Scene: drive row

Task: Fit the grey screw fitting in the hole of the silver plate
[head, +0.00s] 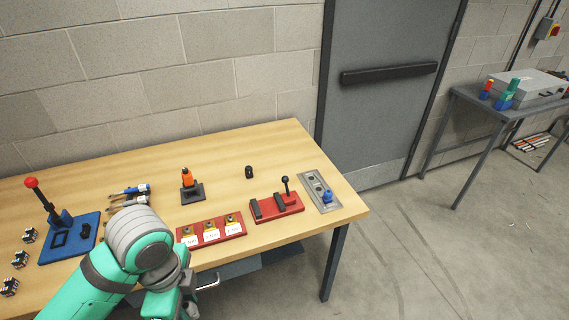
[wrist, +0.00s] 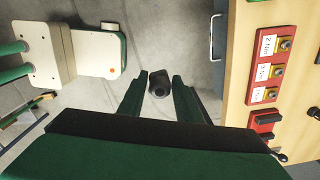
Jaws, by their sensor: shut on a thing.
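My gripper (wrist: 158,88) is shut on a dark grey fitting (wrist: 159,82), seen between the fingertips in the wrist view. The fitting is held over the floor, in front of the table's edge. In the head view my gripper is low, at the front edge of the table, and the fitting cannot be made out there. The silver plate (head: 311,181) lies flat at the right end of the table, well to the right of my gripper. It has a row of holes, and a blue fitting (head: 327,196) sits at its near end.
A red block with a black lever (head: 288,202) and a red strip with labelled switches (head: 212,231) lie between my arm and the plate. A small black part (head: 249,172), an orange-topped stand (head: 188,184) and screwdrivers (head: 130,191) are farther back. A drawer handle (wrist: 216,37) juts from the table's front.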

